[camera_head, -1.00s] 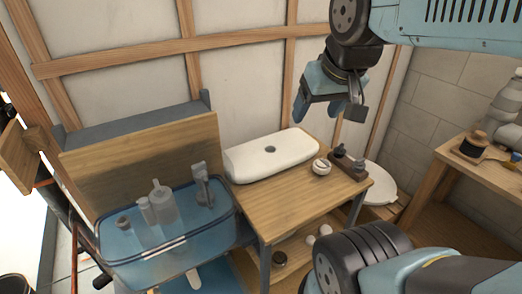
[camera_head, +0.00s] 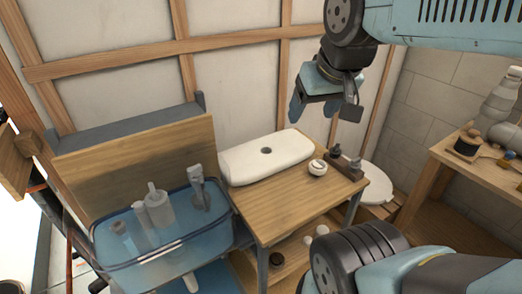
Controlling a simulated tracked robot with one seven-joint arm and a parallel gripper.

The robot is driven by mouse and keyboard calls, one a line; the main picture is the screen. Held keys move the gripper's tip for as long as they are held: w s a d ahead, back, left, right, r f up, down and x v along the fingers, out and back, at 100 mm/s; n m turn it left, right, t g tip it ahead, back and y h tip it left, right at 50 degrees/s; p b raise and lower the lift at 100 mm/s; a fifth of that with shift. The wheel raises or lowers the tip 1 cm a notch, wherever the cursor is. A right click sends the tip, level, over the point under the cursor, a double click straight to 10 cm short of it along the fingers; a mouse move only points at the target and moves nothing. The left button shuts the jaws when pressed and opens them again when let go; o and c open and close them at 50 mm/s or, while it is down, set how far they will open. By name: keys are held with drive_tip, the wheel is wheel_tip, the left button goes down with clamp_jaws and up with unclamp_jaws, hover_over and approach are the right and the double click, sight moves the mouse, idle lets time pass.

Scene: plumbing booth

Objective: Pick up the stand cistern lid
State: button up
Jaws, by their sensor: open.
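The cistern lid (camera_head: 252,164) is a long white block with rounded edges and a dark round hole in its top. It lies flat on the wooden stand (camera_head: 262,205), along the back edge by the wall. My gripper (camera_head: 318,108) hangs above and to the right of the lid, pointing down. Its jaws are open and nothing shows between them. It is apart from the lid.
A small white round pot (camera_head: 317,168) and a dark wooden holder (camera_head: 345,163) stand right of the lid. A blue see-through basin (camera_head: 165,240) with bottles is at left. A workbench (camera_head: 490,180) is at right. The stand's front top is clear.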

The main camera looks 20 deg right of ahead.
drive_tip(key=shift+o, duration=1.4)
drive_tip(key=shift+w, duration=0.25)
drive_tip(key=shift+o, duration=1.3)
drive_tip(key=w+f+m+g, duration=0.1)
drive_tip(key=w+m, duration=0.2)
drive_tip(key=w, duration=0.5)
drive_tip(key=shift+d+f+m+y, duration=0.25)
drive_tip(key=shift+f+m+y, duration=0.05)
drive_tip(key=m+g, duration=0.5)
drive_tip(key=m, duration=0.6)
hover_over(275, 158)
wheel_tip(275, 158, down, 22)
drive_tip(key=f, duration=0.1)
wheel_tip(275, 158, down, 13)
drive_tip(key=shift+f, duration=0.1)
